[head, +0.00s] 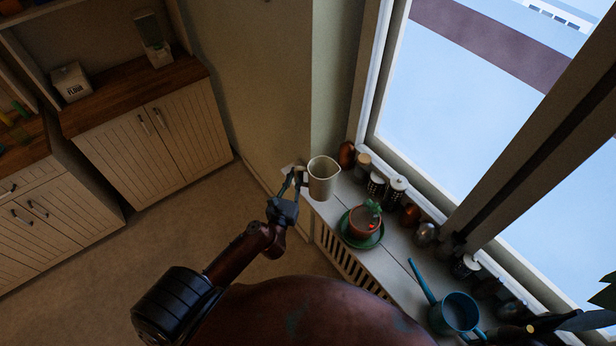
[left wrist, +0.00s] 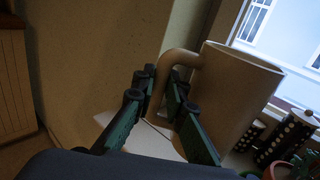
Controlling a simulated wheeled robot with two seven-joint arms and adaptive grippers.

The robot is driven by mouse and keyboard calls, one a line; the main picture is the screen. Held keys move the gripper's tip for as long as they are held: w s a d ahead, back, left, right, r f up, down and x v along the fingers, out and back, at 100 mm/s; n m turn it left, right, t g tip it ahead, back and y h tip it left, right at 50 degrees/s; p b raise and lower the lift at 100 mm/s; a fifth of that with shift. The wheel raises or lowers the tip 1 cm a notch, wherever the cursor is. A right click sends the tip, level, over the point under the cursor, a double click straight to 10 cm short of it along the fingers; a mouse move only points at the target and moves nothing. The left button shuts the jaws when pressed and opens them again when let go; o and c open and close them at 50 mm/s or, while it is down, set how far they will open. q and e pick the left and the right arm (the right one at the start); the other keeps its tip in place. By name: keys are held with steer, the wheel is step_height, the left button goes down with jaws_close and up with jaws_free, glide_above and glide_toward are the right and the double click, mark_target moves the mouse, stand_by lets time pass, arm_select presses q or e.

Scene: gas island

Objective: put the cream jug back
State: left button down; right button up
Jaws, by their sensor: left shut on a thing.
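The cream jug (head: 322,178) is upright at the far left end of the white windowsill shelf in the head view. Its tall body (left wrist: 232,95) and its curved handle also show in the left wrist view. My left gripper (head: 297,178) reaches the jug from the left. Its fingers (left wrist: 165,95) are closed around the handle. Whether the jug's base touches the shelf is not clear. My right gripper is not in view.
A potted plant on a green saucer (head: 348,238) stands right of the jug. Jars and shakers (head: 395,190) line the window side. A blue watering can (head: 457,312) is nearer on the shelf (head: 393,280). White cabinets (head: 185,135) stand at left, with open floor between.

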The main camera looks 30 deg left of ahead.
arm_select(q)
steer(key=w+f+b, duration=0.1)
steer(key=w+f, duration=0.2)
steer(key=w+a+f+b, duration=0.1)
steer(key=w+f, duration=0.1)
steer(key=f, duration=0.2)
steer(key=w+a+f+b, duration=0.1)
steer(key=w+f, duration=0.2)
steer(key=shift+w+a+f, duration=0.1)
steer(key=shift+w+f, duration=0.2)
steer(key=c, duration=2.4)
jaws_free()
steer(key=shift+f+b, duration=0.2)
steer(key=shift+b, duration=0.15)
steer(key=o, duration=0.4)
steer(key=shift+s, duration=0.1)
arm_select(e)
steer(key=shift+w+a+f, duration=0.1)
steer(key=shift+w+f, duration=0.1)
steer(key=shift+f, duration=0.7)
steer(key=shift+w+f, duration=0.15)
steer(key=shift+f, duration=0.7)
arm_select(q)
steer(key=shift+o, duration=0.2)
steer(key=shift+r, duration=0.2)
steer(key=v, duration=1.2)
steer(key=shift+b, duration=0.35)
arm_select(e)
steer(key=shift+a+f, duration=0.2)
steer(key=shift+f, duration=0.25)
